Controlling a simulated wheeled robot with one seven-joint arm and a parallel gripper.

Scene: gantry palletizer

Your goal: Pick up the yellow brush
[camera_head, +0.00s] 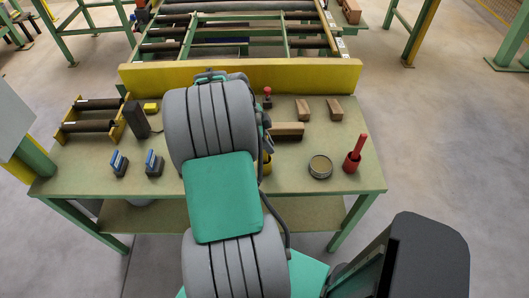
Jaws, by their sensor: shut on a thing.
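My arm rises through the middle of the head view and hides part of the green table (310,182). The end of the arm is behind its own links, so my gripper and its fingertips cannot be made out. A small yellow thing (267,163) shows just right of the arm, partly hidden by it. It may be the yellow brush, but its full shape and whether it is held cannot be told. A small yellow block (151,107) lies at the left of the table.
Two blue-topped tools (119,164) (154,163), a dark block (136,120) and a roller frame (91,120) are at left. A round tin (320,167), a red-handled item (355,153) and wooden blocks (303,110) are at right. A yellow beam (310,74) borders the back.

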